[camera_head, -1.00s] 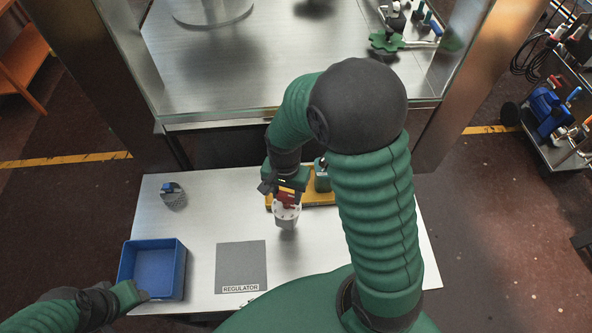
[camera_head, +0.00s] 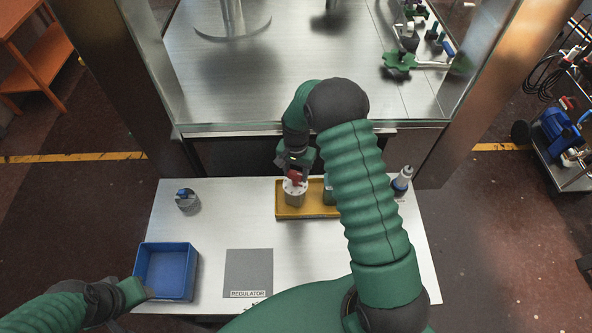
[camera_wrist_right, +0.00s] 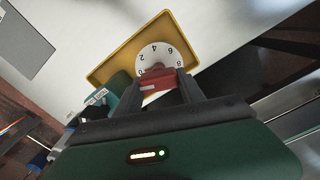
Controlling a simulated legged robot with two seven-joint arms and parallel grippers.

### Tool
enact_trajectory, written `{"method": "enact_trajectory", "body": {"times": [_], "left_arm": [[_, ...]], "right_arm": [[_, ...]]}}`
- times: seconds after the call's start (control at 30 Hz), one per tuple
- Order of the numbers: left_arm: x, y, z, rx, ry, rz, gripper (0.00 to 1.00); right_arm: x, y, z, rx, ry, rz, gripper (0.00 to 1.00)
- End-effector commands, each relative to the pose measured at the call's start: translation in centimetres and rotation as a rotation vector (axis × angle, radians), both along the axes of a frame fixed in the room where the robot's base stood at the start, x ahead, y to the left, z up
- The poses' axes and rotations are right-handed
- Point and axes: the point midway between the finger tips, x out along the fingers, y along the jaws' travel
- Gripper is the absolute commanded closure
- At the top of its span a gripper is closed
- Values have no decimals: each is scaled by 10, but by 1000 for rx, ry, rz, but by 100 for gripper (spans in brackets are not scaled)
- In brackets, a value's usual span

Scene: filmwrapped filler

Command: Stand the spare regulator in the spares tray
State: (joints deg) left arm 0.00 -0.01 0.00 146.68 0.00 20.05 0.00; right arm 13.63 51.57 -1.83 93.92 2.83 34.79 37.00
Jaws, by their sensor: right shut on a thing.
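The regulator (camera_head: 295,196) is a pale cylinder with a red grip on top. The right wrist view shows its white numbered dial (camera_wrist_right: 152,55) and the red grip (camera_wrist_right: 158,80) between my fingers. My right gripper (camera_head: 294,177) is shut on the red grip from above. The regulator looks upright, over or inside the left part of the shallow yellow tray (camera_head: 284,213); I cannot tell whether its base touches the floor. A green part (camera_head: 328,191) is in the tray to its right, partly hidden by my arm. My left gripper (camera_head: 138,291) is beside the blue bin; its fingers are unclear.
An empty blue bin (camera_head: 192,273) stands at the table's front left. A grey mat marked REGULATOR (camera_head: 249,268) lies bare at the front middle. A small grey-and-blue part (camera_head: 187,199) sits at the back left, a bottle (camera_head: 402,180) at the back right. A metal-framed cabinet (camera_head: 300,128) rises behind.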

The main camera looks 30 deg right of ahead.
Motion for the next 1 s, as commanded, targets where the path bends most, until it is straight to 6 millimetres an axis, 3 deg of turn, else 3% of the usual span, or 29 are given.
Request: {"method": "enact_trajectory", "body": {"times": [0.3,0.33,0.5,0.83,1.0], "left_arm": [[0,0,1,0,0,0,58],[0,0,1,0,0,0,58],[0,0,1,0,0,0,58],[0,0,1,0,0,0,58],[0,0,-10,0,0,0,58]], "right_arm": [[1,-1,-5,-1,-4,-1,100],[0,-1,-6,0,-3,-1,53],[0,-1,-6,-1,-2,-1,32],[1,-1,-3,-1,-2,-1,32],[2,-1,26,-3,-8,-1,32]]}}
